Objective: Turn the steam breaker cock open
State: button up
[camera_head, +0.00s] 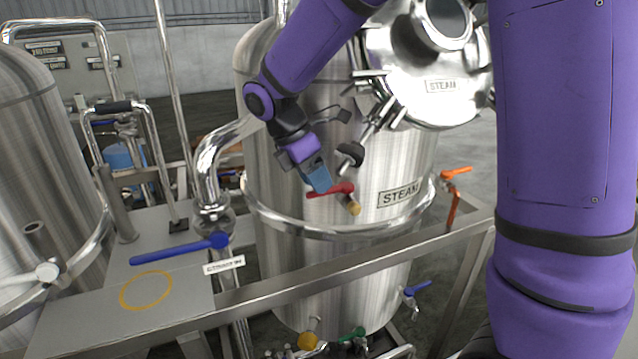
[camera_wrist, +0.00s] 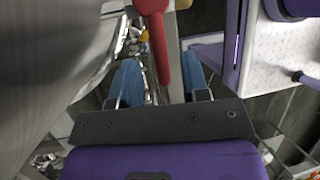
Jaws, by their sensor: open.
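A cock with a red lever handle (camera_head: 332,189) and a brass-coloured end (camera_head: 354,208) sticks out from the steel tank marked STEAM (camera_head: 285,185). It is the likely steam breaker cock, though I read no label on the cock itself. My gripper (camera_head: 319,180) is at the left part of the red handle, its blue fingers pointing down at it. In the wrist view the red handle (camera_wrist: 158,45) runs between the two spread blue fingers of my gripper (camera_wrist: 161,85), with gaps on both sides. I cannot tell how deep the handle sits between them.
A black-tipped lever (camera_head: 350,154) stands close to my gripper's right. A steel rail (camera_head: 350,270) runs in front of the tank. A blue lever (camera_head: 180,249) is at left, an orange-handled valve (camera_head: 455,174) at right. The tank's open hatch (camera_head: 440,85) hangs above.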

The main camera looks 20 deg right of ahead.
jog(key=shift+x, duration=0.75)
jog(key=shift+c, duration=0.3)
grip_shut()
jog(key=s+n+t, duration=0.1)
jog(key=n, duration=0.1)
jog(key=s+n+t, duration=0.1)
jog(key=n, duration=0.1)
jog(key=shift+s+d+n, duration=0.15)
jog(key=shift+n, duration=0.15)
jog(key=shift+o, duration=0.3)
grip_release()
jog(key=v, duration=1.1)
jog(key=shift+f, duration=0.15)
